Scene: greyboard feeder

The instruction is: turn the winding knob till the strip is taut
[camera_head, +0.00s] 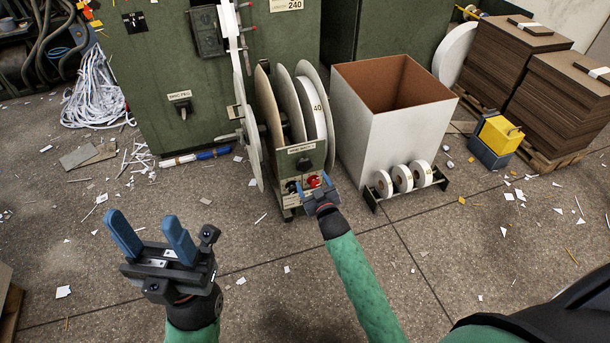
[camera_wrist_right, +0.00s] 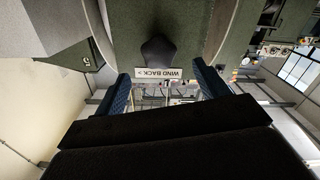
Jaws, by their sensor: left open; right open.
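The winding reel (camera_head: 317,105) has pale round flanges and a white strip wound on it. It stands on a small grey-green control box (camera_head: 301,163) at the green machine's front. A dark knob (camera_wrist_right: 158,54) shows in the right wrist view beside an upside-down "WIND BACK" label (camera_wrist_right: 158,73). My right gripper (camera_head: 318,188) is open at the control box's front, partly hiding it. In its wrist view the blue fingers stand apart, with the knob just beyond and between them; contact cannot be told. My left gripper (camera_head: 152,232) is open and empty above the floor.
A white, brown-lined bin (camera_head: 390,130) stands right of the reel, with a rack of small white rolls (camera_head: 403,180) before it. A yellow-and-grey box (camera_head: 495,140) and stacked brown boards (camera_head: 515,55) are further right. Paper scraps litter the floor; a white strip tangle (camera_head: 97,92) lies left.

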